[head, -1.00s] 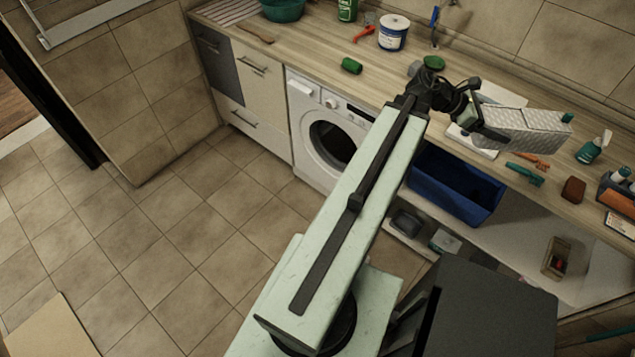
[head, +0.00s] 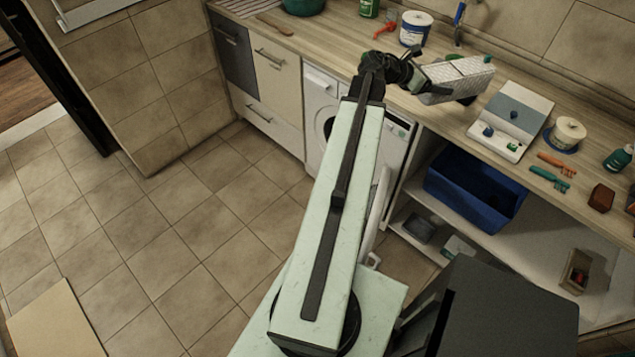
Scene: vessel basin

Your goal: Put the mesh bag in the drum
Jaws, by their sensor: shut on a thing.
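My gripper (head: 422,82) is shut on the mesh bag (head: 458,79), a pale grey, patterned, box-like bundle. It holds the bag above the worktop, to the right of the wrist. The white washing machine (head: 319,86) stands under the counter, to the left of and below the bag. My arm covers most of its front. Only a dark sliver of the drum opening (head: 328,127) shows to the left of the arm. A white curved edge, apparently the swung-open door (head: 380,205), shows to the right of the arm.
The worktop holds a white-and-grey scale-like device (head: 511,118), a white tub (head: 415,28), another tub (head: 568,133), orange and teal tools and a green bottle (head: 619,157). A blue bin (head: 475,187) sits under the counter.

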